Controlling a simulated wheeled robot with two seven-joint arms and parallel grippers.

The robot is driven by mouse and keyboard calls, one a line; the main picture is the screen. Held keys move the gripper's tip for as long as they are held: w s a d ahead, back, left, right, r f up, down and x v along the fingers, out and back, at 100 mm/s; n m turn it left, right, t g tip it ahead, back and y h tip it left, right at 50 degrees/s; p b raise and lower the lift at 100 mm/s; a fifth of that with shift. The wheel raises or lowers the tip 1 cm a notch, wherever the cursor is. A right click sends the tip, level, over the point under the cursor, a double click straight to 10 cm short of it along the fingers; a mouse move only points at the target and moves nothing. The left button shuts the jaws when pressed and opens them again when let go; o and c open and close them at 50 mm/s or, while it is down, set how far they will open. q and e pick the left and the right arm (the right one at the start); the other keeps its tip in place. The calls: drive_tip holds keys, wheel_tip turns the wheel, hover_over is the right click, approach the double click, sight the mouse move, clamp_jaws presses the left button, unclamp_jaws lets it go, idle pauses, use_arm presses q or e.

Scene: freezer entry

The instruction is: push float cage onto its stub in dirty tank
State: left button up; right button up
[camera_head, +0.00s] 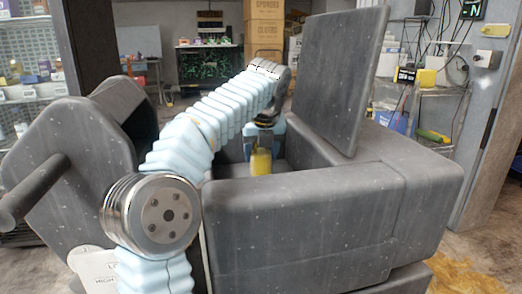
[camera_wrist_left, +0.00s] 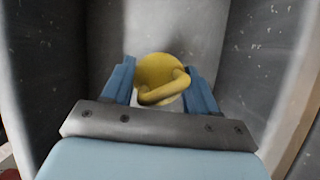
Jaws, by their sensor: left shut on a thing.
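The float cage (camera_head: 261,162) is a yellow, rounded piece held down inside the open grey tank (camera_head: 300,215). In the left wrist view the yellow cage (camera_wrist_left: 162,76) sits between the two blue fingers of my left gripper (camera_wrist_left: 160,85), with a curved yellow bar across its near side. My left gripper (camera_head: 262,150) is shut on it, reaching over the tank wall from above. The stub is hidden; I cannot tell whether the cage touches it. My right gripper is not in view.
A grey slab-like lid (camera_head: 335,80) stands upright at the tank's back right. Tank walls are close around my gripper. A dark grey body with a round bar (camera_head: 35,190) is at left. Shelves and a cluttered bench (camera_head: 430,100) stand behind.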

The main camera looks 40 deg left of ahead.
use_arm(q)
drive_tip(key=shift+f+b, duration=0.55)
drive_tip(key=shift+f, duration=0.45)
drive_tip(key=shift+r, duration=0.1)
drive_tip(key=shift+r+p, duration=1.6)
drive_tip(key=shift+p, duration=0.6)
drive_tip(key=shift+f+b, duration=0.9)
drive_tip(key=shift+f, duration=0.8)
drive_tip(key=o, duration=1.1)
drive_tip(key=shift+o, duration=0.2)
drive_tip(key=p+v, duration=0.1)
drive_tip(key=v, duration=1.3)
drive_tip(key=shift+p, duration=0.35)
drive_tip(key=shift+s+f, duration=0.1)
